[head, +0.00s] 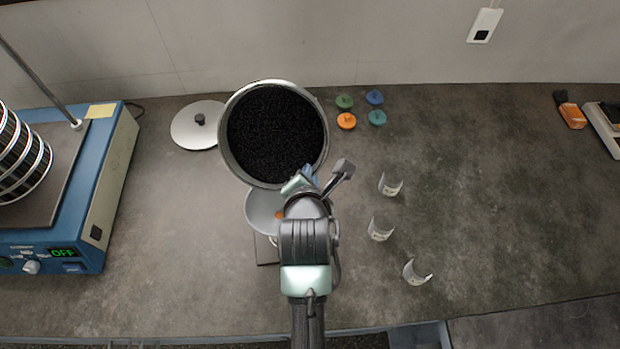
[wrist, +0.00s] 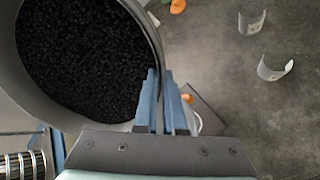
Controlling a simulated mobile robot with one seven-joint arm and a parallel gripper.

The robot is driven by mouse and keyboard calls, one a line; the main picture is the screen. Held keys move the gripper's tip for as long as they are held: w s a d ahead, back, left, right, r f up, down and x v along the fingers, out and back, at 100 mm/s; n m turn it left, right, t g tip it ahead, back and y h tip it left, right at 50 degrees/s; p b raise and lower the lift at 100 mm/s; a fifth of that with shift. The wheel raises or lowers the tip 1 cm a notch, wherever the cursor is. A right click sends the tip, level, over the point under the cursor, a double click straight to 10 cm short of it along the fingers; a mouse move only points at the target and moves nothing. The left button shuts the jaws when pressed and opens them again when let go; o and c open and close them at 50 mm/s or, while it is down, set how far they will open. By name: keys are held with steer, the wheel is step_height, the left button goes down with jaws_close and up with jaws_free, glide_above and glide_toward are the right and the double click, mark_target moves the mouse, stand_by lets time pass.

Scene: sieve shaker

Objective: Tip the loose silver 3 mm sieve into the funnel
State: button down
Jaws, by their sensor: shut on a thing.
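The silver sieve (head: 226,156) holds black granules across its bottom and is roughly level in the head view. It fills the upper left of the wrist view (wrist: 40,92). My gripper (head: 308,176) is shut on the sieve's near right wall, with its blue fingers (wrist: 163,78) on either side of the rim. The grey funnel (head: 257,210) is just below the sieve in the head view, partly covered by the sieve and my gripper. An orange spot shows by its middle. Its stand base (head: 267,250) shows beneath, and the outlet is hidden.
The blue shaker (head: 118,160) with a sieve stack (head: 20,160) stands at left. A round lid (head: 190,128) lies behind. Several coloured knobbed discs (head: 347,121) and three curved clear pieces (head: 380,229) are to the right. The bench right of these is mostly clear.

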steer(key=shift+s+f+t+b, duration=0.2)
steer(key=shift+t+b, duration=0.6)
steer(key=shift+b, duration=0.85)
steer(key=shift+s+f+t+b, duration=0.1)
steer(key=shift+f+t+b, duration=0.15)
steer(key=shift+t+b, duration=1)
steer(key=b, duration=0.3)
steer(key=t+b, duration=0.1)
steer(key=b, duration=0.1)
steer(key=shift+s+f+b, duration=0.15)
steer(key=shift+f+b, duration=0.1)
steer(key=shift+b, duration=0.15)
steer(key=b, duration=0.2)
steer(key=t+b, duration=0.1)
steer(key=b, duration=0.1)
steer(key=shift+s+f+t+h, duration=0.15)
steer(key=shift+f+t+h, duration=0.1)
steer(key=shift+h, duration=0.15)
steer(key=t+b, duration=0.1)
steer(key=b, duration=0.4)
steer(key=t+b, duration=0.2)
steer(key=b, duration=0.3)
steer(key=shift+s+a+t, duration=0.1)
steer(key=shift+s+t, duration=0.2)
steer(key=shift+s, duration=0.1)
steer(key=shift+t+b, duration=0.3)
steer(key=shift+b, duration=0.8)
steer(key=shift+s+r+b, duration=0.15)
steer(key=shift+r+b, duration=0.1)
steer(key=shift+b, duration=0.1)
